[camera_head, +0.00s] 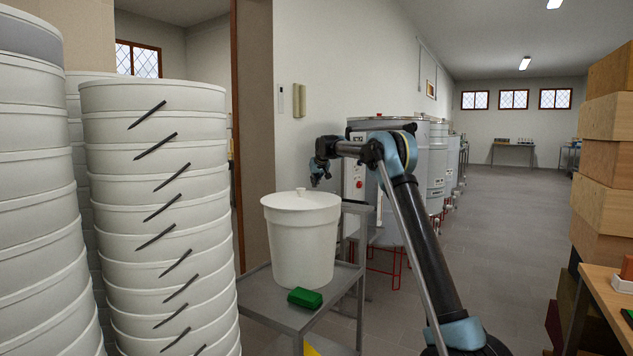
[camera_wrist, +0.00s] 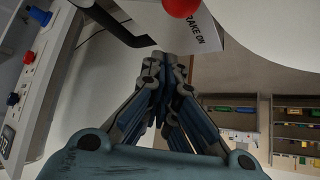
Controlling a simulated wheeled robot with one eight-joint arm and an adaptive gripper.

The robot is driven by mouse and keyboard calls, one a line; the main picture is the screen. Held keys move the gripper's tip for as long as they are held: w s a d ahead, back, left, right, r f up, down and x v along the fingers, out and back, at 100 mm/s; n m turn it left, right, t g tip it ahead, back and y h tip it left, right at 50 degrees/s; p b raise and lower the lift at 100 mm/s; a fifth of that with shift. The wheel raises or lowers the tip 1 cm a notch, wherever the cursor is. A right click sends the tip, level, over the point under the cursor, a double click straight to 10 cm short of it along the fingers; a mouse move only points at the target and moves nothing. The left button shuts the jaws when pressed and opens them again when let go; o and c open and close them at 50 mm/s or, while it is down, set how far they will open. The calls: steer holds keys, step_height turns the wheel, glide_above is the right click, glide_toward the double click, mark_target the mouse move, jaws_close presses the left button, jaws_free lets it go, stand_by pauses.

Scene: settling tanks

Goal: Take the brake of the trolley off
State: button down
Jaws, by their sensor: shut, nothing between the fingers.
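The grey trolley (camera_head: 283,310) stands left of my arm in the head view. A white lidded bucket (camera_head: 302,240) and a green block (camera_head: 305,298) sit on it. My gripper (camera_head: 316,180) is just above the far right of the bucket's lid. In the wrist view my gripper (camera_wrist: 172,62) is shut and empty. Past its fingertips is a white label (camera_wrist: 203,32) reading "BRAKE ON", partly cut off. A red ball knob (camera_wrist: 181,6) shows at the top edge, close to the fingertips but apart from them. The knob's lever is hidden.
Stacks of white tubs (camera_head: 160,200) stand close on the left. Steel tanks (camera_head: 385,150) stand behind my gripper. A panel with blue and red knobs (camera_wrist: 28,57) shows in the wrist view. Wooden boxes (camera_head: 606,150) are stacked at right. The floor (camera_head: 490,220) between is clear.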

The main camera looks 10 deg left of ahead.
steer(key=shift+x, duration=1.6)
steer(key=shift+s+d+f, duration=0.15)
steer(key=shift+s+d, duration=0.15)
steer(key=shift+s, duration=0.3)
steer(key=shift+s+d+f, duration=0.1)
steer(key=shift+s+d, duration=0.2)
steer(key=shift+s, duration=0.25)
steer(key=shift+s+d+f, duration=0.15)
steer(key=shift+s+d, duration=0.15)
steer(key=shift+s, duration=0.3)
steer(key=shift+s+d, duration=0.3)
steer(key=shift+s, duration=0.3)
steer(key=shift+w, duration=0.15)
steer(key=shift+w+a+r, duration=0.15)
steer(key=shift+w+a, duration=0.3)
steer(key=shift+w, duration=0.2)
steer(key=shift+w+a+r, duration=0.1)
steer(key=shift+w+a, duration=0.35)
steer(key=shift+w, duration=0.2)
steer(key=shift+s+d+r, duration=0.1)
steer(key=shift+s+r, duration=0.25)
steer(key=shift+r, duration=0.45)
steer(key=v, duration=0.8)
steer(key=shift+w+d, duration=0.3)
steer(key=shift+d, duration=0.1)
